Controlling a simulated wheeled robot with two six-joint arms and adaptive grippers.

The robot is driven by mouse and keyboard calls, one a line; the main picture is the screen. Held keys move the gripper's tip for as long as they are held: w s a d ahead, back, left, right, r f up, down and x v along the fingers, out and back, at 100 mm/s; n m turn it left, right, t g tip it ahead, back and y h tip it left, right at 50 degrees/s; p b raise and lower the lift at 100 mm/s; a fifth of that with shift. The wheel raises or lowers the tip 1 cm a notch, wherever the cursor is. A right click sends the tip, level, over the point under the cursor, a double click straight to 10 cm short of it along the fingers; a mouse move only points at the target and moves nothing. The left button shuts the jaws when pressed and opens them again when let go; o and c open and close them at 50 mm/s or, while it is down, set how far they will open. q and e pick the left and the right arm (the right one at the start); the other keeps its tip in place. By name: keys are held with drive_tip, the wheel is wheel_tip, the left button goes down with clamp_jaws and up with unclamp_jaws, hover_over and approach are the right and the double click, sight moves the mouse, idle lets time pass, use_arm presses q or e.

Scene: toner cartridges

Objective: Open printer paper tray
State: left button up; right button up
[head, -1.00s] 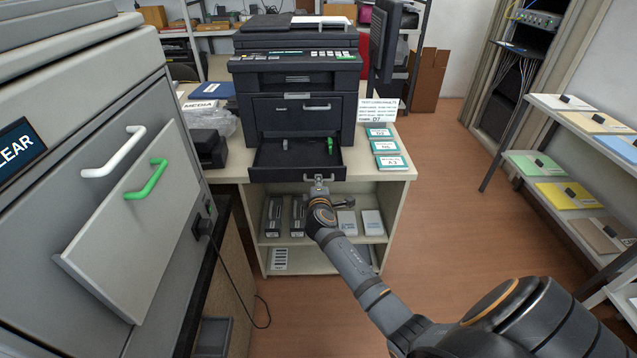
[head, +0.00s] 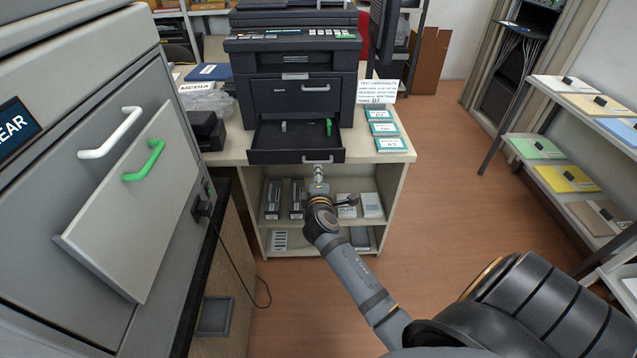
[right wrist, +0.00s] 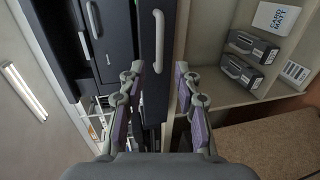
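The black printer (head: 292,70) stands on the bench, and its lower paper tray (head: 262,157) is pulled out toward me, with its inside showing. The tray's light grey handle (head: 318,160) is on its front face; it also shows in the right wrist view (right wrist: 159,45). My right gripper (head: 318,178) is just in front of and below this handle. In the right wrist view its two fingers (right wrist: 160,82) are spread apart with nothing between them, and the handle lies beyond their tips. My left gripper is not in view.
A grey cabinet with a green handle (head: 144,162) on a tilted-out panel fills the left. Teal-edged cards (head: 385,129) lie right of the printer. Boxes (head: 272,199) stand on the shelf below. A display rack (head: 555,150) stands at right, with free floor before it.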

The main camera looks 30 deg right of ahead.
drive_tip(key=v, duration=0.4)
drive_tip(key=shift+s, duration=0.1)
drive_tip(key=s+a+f+m+g+y+p, duration=0.1)
drive_tip(key=s+f+g+y+p, duration=0.15)
drive_tip(key=f, duration=0.65)
drive_tip(key=s+a+f+m+g+y+p, duration=0.15)
drive_tip(key=s+f, duration=0.25)
drive_tip(key=f, duration=0.5)
drive_tip(key=s+a+f+g+y+p, duration=0.1)
drive_tip(key=s+a+f, duration=0.15)
drive_tip(key=f, duration=0.65)
drive_tip(key=s+f+m+g+p, duration=0.1)
drive_tip(key=s+f, duration=0.4)
drive_tip(key=s, duration=0.6)
drive_tip(key=s+f+m+g+y+p, duration=0.1)
drive_tip(key=s+f+m+g, duration=0.2)
drive_tip(key=s, duration=0.9)
drive_tip(key=s+f+m+g+y+p, duration=0.1)
drive_tip(key=s+f+m+g+p, duration=0.1)
drive_tip(key=s+f+m, duration=0.3)
drive_tip(key=s+f+g, duration=0.1)
drive_tip(key=s+f, duration=0.2)
drive_tip(key=s, duration=0.4)
drive_tip(key=shift+s, duration=0.1)
